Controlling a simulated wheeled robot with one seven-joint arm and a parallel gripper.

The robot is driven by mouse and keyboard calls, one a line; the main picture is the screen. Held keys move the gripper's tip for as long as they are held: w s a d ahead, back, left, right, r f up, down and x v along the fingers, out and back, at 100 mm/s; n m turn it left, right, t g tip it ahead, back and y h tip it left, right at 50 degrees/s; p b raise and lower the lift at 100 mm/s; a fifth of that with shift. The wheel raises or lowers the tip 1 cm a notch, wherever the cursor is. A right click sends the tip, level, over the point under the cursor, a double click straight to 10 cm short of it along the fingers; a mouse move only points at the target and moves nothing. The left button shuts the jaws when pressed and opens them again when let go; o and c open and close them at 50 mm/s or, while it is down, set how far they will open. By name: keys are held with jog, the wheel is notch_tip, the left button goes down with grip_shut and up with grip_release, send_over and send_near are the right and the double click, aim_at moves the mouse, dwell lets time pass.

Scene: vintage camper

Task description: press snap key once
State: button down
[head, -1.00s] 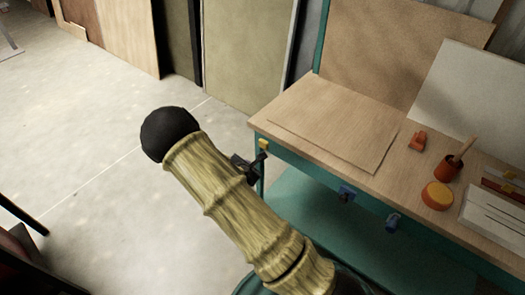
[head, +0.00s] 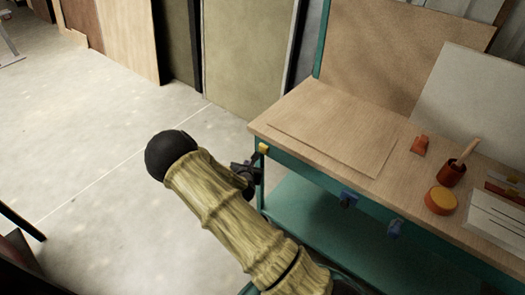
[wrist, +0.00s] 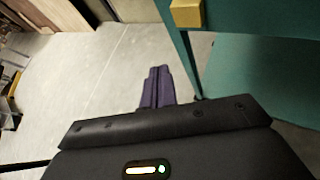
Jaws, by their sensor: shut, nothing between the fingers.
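A small yellow block (head: 263,148) sits on the front edge of the teal workbench, near its left corner. It looks like the snap key, though no label can be read. In the wrist view the yellow block (wrist: 187,13) is at the top edge, partly cut off, ahead and to the right of the fingers. My gripper (head: 250,170) is a dark shape beside the bench corner, just below and left of the yellow block, partly hidden by my arm. In the wrist view my gripper (wrist: 160,70) has its fingers together, empty and apart from the block.
The wooden benchtop (head: 400,160) holds an orange stamp-like item (head: 420,145), a red cup (head: 451,175) with a handle in it and a round yellow-topped tin (head: 441,201).

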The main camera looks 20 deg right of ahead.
aim_at(260, 150)
jog(key=shift+w+d, duration=0.85)
jog(key=shift+d, duration=0.35)
jog(key=shift+w+d, duration=0.85)
jog(key=shift+d, duration=0.3)
jog(key=shift+w+d, duration=0.2)
jog(key=shift+d, duration=0.1)
jog(key=shift+w+d, duration=0.35)
jog(key=shift+d, duration=0.1)
dwell(1.4)
jog(key=shift+s+a, duration=0.6)
jog(key=shift+a, duration=0.15)
jog(key=shift+s+a, duration=0.75)
jog(key=shift+a, duration=0.3)
jog(key=shift+s+a, duration=0.7)
jog(key=shift+a, duration=0.3)
